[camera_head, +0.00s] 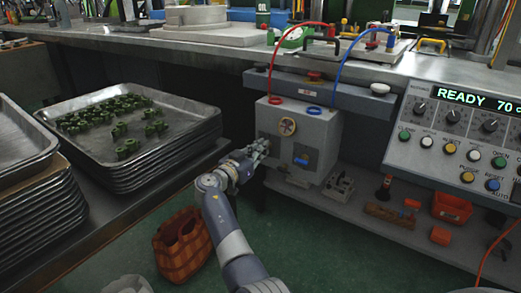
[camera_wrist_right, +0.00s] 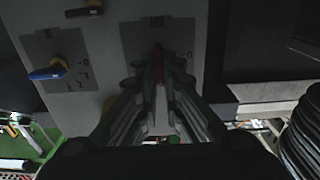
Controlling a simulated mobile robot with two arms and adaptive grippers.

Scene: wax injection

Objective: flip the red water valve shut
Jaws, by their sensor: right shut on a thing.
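The red water valve (camera_wrist_right: 159,62) shows as a narrow red handle between the fingers of my right gripper (camera_wrist_right: 158,88) in the right wrist view, in front of a dark label plate. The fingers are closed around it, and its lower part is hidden. In the head view my right gripper (camera_head: 262,147) is at the lower left of the grey box's front (camera_head: 318,130) and hides the red valve. A blue valve handle (camera_head: 302,161) sits to its right; it also shows in the right wrist view (camera_wrist_right: 48,73), lying sideways. My left gripper is not in view.
Red (camera_head: 271,70) and blue (camera_head: 337,72) hoses reach the box's top. Stacked metal trays (camera_head: 100,150) stand left, a woven basket (camera_head: 183,245) below, and a control panel (camera_head: 460,135) right.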

